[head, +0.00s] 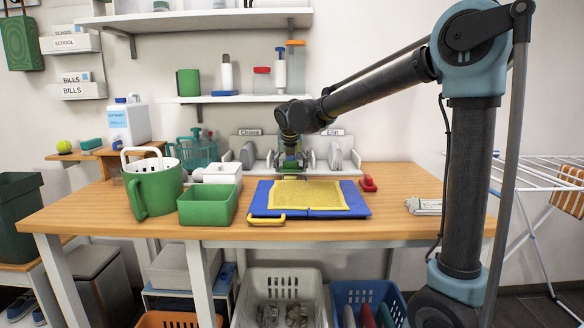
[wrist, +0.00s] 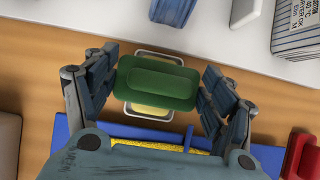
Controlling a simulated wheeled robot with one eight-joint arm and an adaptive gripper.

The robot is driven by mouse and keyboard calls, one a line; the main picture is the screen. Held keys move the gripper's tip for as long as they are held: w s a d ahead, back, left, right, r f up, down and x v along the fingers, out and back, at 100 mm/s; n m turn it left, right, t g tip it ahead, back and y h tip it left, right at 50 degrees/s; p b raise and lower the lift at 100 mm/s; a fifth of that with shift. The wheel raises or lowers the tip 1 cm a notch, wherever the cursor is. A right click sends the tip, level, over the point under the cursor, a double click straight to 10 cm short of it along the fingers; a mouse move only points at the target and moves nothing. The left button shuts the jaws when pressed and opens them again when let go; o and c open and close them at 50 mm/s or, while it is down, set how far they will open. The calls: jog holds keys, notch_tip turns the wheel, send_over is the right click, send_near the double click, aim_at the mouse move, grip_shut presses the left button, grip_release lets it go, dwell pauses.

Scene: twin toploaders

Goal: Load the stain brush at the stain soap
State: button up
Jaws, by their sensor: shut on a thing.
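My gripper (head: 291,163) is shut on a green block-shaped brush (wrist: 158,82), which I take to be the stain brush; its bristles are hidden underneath. In the wrist view the fingers close on its two short ends. Directly below the brush is a pale-rimmed dish (wrist: 128,113) with a yellow bar, likely the stain soap (wrist: 150,110), showing past the brush's long edges. Whether brush and soap touch cannot be told. In the head view, the gripper is low over the back of the workbench, behind the blue board (head: 358,205) with its yellow cloth (head: 310,194).
A red object (head: 369,184) lies right of the board. A green tub (head: 208,208) and a green mug-like container (head: 153,188) stand left. Grey-white holders (head: 247,150) line the back wall, close behind my gripper. The bench's right front is mostly clear.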

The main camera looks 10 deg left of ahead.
jog(key=shift+f, duration=0.5)
dwell(1.3)
jog(key=shift+r, duration=0.15)
jog(key=shift+r, duration=3.4)
jog(key=shift+s+d, duration=0.1)
